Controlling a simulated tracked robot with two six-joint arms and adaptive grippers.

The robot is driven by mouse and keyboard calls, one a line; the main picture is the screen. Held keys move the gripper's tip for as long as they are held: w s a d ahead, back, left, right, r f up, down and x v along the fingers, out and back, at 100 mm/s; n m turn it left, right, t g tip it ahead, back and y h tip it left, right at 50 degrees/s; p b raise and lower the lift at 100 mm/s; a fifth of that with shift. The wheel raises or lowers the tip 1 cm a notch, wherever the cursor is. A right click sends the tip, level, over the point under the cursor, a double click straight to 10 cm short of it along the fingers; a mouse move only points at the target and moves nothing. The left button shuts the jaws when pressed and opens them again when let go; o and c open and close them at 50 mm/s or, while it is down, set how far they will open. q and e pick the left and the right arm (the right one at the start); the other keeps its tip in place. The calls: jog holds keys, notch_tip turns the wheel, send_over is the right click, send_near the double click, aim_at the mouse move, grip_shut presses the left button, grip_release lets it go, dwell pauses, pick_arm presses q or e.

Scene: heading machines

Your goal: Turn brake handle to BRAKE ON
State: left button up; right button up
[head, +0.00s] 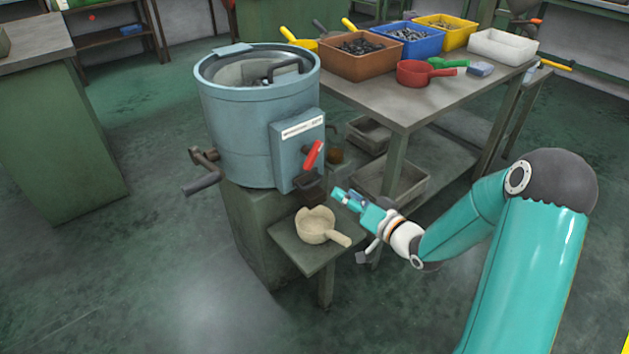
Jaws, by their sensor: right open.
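A brake handle with a red grip (313,155) sticks up at a tilt from the front of the blue-grey round machine (240,120). It sits below a white label plate (302,127) whose text is too small to read. My right gripper (340,195) is open and empty. In the picture it is below and to the right of the red handle, apart from it, above the small side shelf. My left gripper is not in view.
A beige scoop (316,226) lies on the small shelf (310,257) under my right gripper. A crank (203,172) sticks out at the machine's left. A table (400,108) with bins, including a brown one (360,62), and a red scoop (418,73) stands behind right.

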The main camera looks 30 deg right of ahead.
aim_at(315, 159)
pick_arm(q)
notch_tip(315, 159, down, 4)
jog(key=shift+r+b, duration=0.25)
jog(key=shift+b, duration=0.85)
pick_arm(e)
jog(key=shift+t, duration=0.6)
jog(key=w, duration=0.5)
jog(key=w+r, duration=0.1)
jog(key=w, duration=0.9)
jog(key=shift+w+d+r, duration=0.2)
jog(key=shift+w+r, duration=0.05)
jog(key=shift+w, duration=0.15)
